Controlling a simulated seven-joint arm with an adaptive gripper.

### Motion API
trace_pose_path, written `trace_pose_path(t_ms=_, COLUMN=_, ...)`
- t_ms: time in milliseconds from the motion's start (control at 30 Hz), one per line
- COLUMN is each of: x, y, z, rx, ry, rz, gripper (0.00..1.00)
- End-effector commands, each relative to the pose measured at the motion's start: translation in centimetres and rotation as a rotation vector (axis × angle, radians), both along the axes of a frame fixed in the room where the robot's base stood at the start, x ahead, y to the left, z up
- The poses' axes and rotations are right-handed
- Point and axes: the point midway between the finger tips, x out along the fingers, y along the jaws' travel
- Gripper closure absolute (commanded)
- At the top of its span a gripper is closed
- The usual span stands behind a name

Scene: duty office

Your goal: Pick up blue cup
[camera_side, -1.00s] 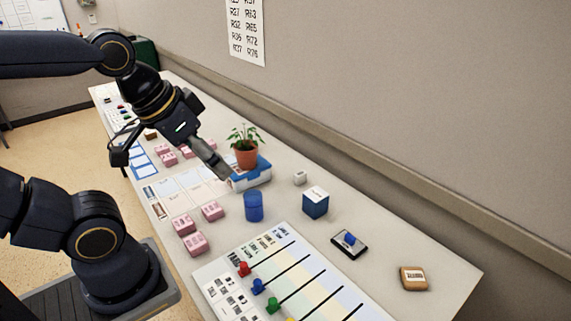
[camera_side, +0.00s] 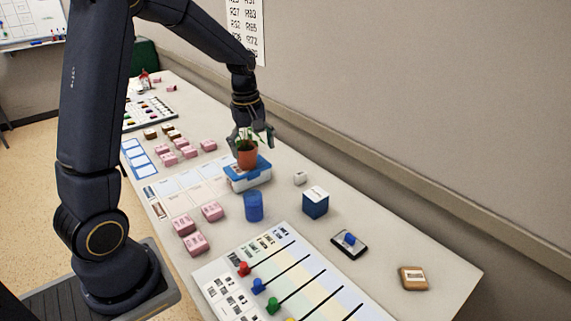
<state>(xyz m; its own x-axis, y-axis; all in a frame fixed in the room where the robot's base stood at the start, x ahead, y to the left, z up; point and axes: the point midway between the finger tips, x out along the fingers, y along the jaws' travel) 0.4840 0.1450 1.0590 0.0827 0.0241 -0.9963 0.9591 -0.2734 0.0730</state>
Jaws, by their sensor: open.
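The blue cup (camera_side: 253,207) stands upright on the white table, just in front of the blue-and-white box and behind the coloured chart board. My gripper (camera_side: 253,133) is farther back, pointing down at the potted plant, well away from the cup. It is open, and its fingers show behind and beside the plant's leaves. The terracotta plant pot (camera_side: 247,155) stands on the lid of the box (camera_side: 246,176). The plant partly hides the fingers, and I cannot tell whether they touch it.
A blue cube (camera_side: 315,205) and a small white block (camera_side: 300,177) are right of the cup. Several pink blocks (camera_side: 196,243) lie to its left. The chart board (camera_side: 290,275) with coloured pegs is in front. The wall (camera_side: 400,120) runs along the table's back edge.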

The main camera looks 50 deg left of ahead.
Motion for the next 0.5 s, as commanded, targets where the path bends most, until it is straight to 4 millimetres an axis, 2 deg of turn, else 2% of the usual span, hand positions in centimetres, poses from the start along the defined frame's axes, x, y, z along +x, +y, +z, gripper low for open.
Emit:
trace_pose_path(t_ms=33, x=-0.3, y=0.7, z=-1.5, rx=-0.009, ry=0.034, rz=0.017, gripper=0.13)
trace_pose_path(t_ms=200, x=-1.2, y=1.6, z=-4.3, rx=-0.028, ry=0.087, rz=0.044, gripper=0.13)
trace_pose_path(t_ms=267, x=-1.3, y=1.7, z=-5.2, rx=-0.028, ry=0.088, rz=0.046, gripper=0.13)
trace_pose_path(t_ms=500, x=-1.3, y=1.5, z=-10.8, rx=-0.029, ry=0.089, rz=0.044, gripper=0.13)
